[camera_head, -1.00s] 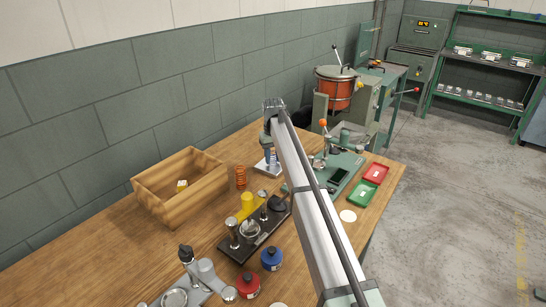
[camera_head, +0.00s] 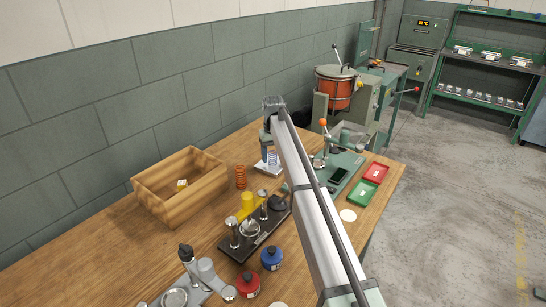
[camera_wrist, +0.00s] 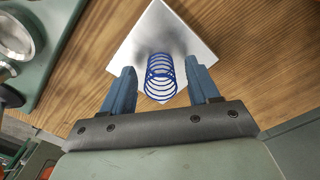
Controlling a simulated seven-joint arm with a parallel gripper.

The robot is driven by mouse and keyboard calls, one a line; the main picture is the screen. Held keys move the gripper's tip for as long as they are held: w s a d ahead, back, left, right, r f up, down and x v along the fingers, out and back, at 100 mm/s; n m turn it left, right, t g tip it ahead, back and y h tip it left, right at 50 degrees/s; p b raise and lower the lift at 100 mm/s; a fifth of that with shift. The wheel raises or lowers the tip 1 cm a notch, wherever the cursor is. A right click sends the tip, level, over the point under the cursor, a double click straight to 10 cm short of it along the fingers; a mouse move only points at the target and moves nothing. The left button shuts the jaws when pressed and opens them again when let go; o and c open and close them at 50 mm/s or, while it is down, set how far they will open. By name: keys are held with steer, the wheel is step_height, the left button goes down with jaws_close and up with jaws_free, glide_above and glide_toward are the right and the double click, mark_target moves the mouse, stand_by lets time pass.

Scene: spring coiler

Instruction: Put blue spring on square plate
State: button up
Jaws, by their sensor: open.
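The square plate (camera_wrist: 190,35) is a pale metal sheet on the wooden table. It also shows beneath my gripper in the head view (camera_head: 262,168). The blue spring (camera_wrist: 160,78) is an open coil over the plate, between my two fingers in the wrist view. It seems to stand on the plate; its contact with it is hard to make out. My gripper (camera_wrist: 159,72) is open, with a blue finger on each side of the spring and visible gaps. In the head view my arm partly hides the gripper, spring and plate.
An orange spring (camera_head: 241,176) stands to the left, near a wooden box (camera_head: 178,205). A dark fixture with posts (camera_head: 240,248) stands in front. A green press (camera_head: 340,175), a green tray (camera_head: 362,195) and a red tray (camera_head: 375,173) lie to the right.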

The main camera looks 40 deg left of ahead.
mark_target(273, 153)
step_height(273, 153, up, 12)
steer(key=shift+f, duration=0.25)
stand_by(0.4)
